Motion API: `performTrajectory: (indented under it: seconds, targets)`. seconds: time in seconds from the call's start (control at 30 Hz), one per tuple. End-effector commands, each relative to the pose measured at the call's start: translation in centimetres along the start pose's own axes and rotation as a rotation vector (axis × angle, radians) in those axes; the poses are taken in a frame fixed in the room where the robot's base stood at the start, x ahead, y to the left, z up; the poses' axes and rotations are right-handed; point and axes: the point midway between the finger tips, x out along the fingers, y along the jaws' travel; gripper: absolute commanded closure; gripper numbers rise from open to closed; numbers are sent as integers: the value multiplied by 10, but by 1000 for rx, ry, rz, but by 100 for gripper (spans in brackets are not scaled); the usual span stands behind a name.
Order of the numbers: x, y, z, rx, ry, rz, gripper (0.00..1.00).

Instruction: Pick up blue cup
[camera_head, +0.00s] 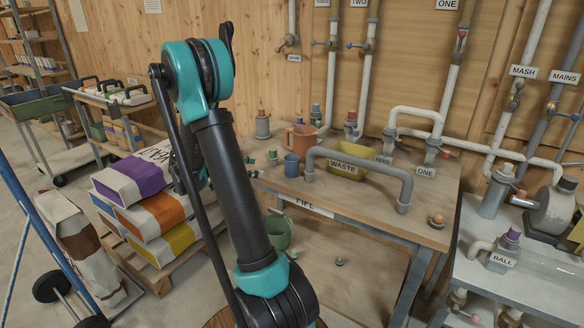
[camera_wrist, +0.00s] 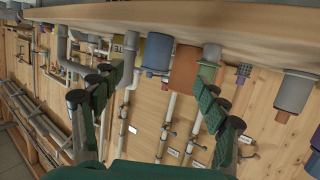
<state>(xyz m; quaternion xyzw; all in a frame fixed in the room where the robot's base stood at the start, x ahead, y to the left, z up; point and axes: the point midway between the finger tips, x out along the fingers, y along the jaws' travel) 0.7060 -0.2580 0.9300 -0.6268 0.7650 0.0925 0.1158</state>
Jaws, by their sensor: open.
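The blue cup (camera_head: 291,165) stands on the wooden workbench (camera_head: 400,218), close to its left end. In the wrist view the picture is turned over, and the blue cup (camera_wrist: 157,53) hangs from the bench top, between and beyond my fingers. My gripper (camera_wrist: 157,80) is open and empty, one finger on each side of the cup in that view. In the head view only the green fingertips of my gripper (camera_head: 264,165) show, just left of the cup and apart from it. The rest is hidden behind my arm.
An orange-brown jug (camera_head: 301,139) stands right behind the cup. A yellow waste bin (camera_head: 348,168) and a grey bent pipe (camera_head: 360,166) are to its right. A grey bottle (camera_head: 262,126) stands further back. Stacked sacks (camera_head: 150,215) are left of the bench.

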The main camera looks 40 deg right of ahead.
Motion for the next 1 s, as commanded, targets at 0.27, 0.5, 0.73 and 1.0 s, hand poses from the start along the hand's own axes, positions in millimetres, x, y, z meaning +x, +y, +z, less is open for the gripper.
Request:
performTrajectory:
  seconds: [0.27,0.5,0.73,1.0]
  targets:
    - [57,1,0,-1,-2,4,26]
    - [96,1,0,-3,-2,1,26]
    - [107,0,-1,-3,-2,-1,26]
    - [138,3,-7,-3,-2,3,26]
